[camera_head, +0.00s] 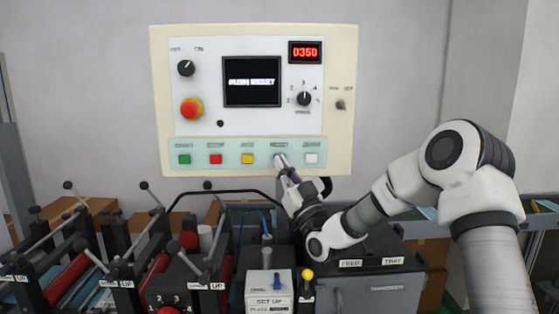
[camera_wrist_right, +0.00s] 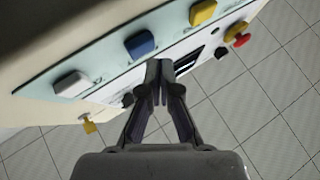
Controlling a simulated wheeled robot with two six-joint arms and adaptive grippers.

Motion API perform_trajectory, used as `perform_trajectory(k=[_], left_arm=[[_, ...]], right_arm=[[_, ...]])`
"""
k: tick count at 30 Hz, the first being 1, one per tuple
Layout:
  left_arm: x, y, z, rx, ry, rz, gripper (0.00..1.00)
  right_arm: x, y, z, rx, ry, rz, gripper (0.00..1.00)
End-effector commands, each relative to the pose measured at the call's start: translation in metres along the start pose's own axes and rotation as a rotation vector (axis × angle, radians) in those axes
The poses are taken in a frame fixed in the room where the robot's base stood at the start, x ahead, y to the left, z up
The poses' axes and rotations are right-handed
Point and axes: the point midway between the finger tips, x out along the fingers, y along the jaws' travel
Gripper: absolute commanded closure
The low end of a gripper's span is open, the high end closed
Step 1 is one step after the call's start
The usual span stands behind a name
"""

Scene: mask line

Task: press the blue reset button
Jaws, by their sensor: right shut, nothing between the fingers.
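The blue button (camera_wrist_right: 140,44) shows in the right wrist view, on the pale strip of the control panel between a white button (camera_wrist_right: 72,84) and a yellow button (camera_wrist_right: 203,12). My right gripper (camera_wrist_right: 161,70) is shut and empty, its fingertips just below and right of the blue button in that view. A small gap shows in the picture, but I cannot tell the depth. In the head view my right gripper (camera_head: 284,165) reaches up to the strip and covers the blue button's place. My left gripper is not in view.
The control panel (camera_head: 340,55) also carries a red emergency stop (camera_head: 191,108), knobs, a dark screen and a red display reading 0350. Green, red, yellow and white buttons line the strip. Below stand machine levers (camera_head: 150,195), a set-up box (camera_head: 268,290) and a feed tray box (camera_head: 375,285).

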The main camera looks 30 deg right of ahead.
Motion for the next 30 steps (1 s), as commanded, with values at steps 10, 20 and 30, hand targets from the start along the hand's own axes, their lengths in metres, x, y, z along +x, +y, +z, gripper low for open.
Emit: perform_trajectory(k=[10,20,30], left_arm=[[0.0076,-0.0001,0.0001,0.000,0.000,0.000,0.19],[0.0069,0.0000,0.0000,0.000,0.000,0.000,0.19],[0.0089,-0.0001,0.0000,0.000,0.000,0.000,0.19]], right_arm=[[0.0052,0.0041,0.0043,-0.001,0.001,0.000,1.00],[0.0060,0.0043,0.0039,0.000,0.000,0.000,1.00],[0.0085,0.0062,0.0061,0.000,0.000,0.000,1.00]])
